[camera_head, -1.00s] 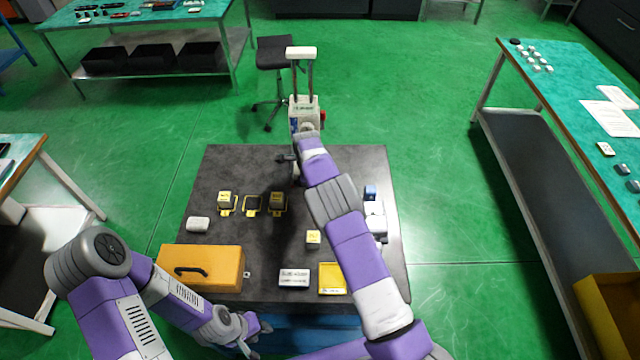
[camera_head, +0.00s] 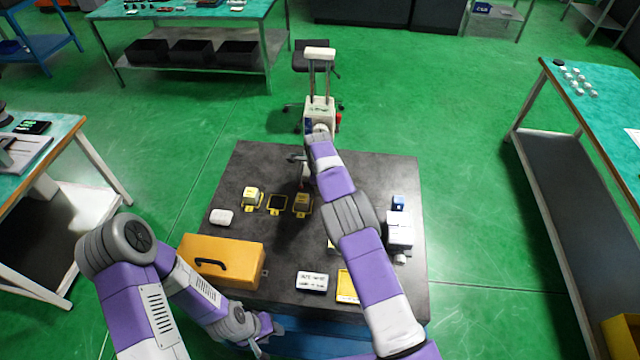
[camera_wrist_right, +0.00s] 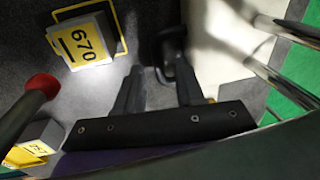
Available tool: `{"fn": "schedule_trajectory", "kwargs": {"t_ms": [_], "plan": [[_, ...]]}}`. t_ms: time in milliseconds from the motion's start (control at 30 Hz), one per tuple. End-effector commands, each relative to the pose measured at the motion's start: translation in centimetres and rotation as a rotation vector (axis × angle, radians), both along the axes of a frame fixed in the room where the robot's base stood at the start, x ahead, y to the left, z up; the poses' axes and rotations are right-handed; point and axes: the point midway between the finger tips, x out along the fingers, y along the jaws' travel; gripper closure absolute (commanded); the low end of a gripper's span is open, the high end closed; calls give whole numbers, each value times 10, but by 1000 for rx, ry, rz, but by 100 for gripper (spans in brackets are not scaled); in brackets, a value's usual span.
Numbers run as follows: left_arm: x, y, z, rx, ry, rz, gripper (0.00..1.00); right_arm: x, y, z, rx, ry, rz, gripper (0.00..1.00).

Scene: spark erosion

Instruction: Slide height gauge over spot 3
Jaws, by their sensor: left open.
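The height gauge (camera_head: 320,112), a pale body with two upright posts and a white top bar, stands at the table's back edge. Three yellow-edged spots lie left of it; the middle spot (camera_head: 278,205) is bare, and a block sits at the left (camera_head: 252,196) and right (camera_head: 302,202) ones. Their numbers are unreadable in the head view. My right arm reaches to the gauge and covers its lower front. In the wrist view my right gripper's fingers (camera_wrist_right: 160,78) stand apart by a dark part; grip is unclear. My left gripper (camera_head: 262,346) is open and empty at the front edge.
A red-knobbed lever (camera_wrist_right: 40,88) and a block marked 670 (camera_wrist_right: 82,42) are close to the right fingers. An orange case (camera_head: 222,262), a white label block (camera_head: 312,281), a yellow tray (camera_head: 347,287) and a white device (camera_head: 400,230) stand on the dark table (camera_head: 375,175).

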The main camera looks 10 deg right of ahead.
Motion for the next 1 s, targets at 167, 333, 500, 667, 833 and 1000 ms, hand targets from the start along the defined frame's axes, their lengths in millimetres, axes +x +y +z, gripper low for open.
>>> {"fn": "schedule_trajectory", "kwargs": {"t_ms": [167, 333, 500, 667, 833, 1000], "plan": [[0, 0, -1, 0, 0, 0, 57, -1, 0, 6, 0, 0, 0, 62], [0, 0, -3, 0, 0, 0, 57, -5, 2, 32, 0, -2, 0, 62], [0, 0, -4, 0, 0, 0, 57, -9, 3, 59, 0, -2, 0, 62], [0, 0, -5, 0, 0, 0, 57, -12, 3, 72, 0, 0, 0, 62], [0, 0, -5, 0, 0, 0, 57, -13, 3, 75, -1, 0, 0, 62], [0, 0, -5, 0, 0, 0, 57, -13, 3, 75, 0, 0, 0, 62]]}}
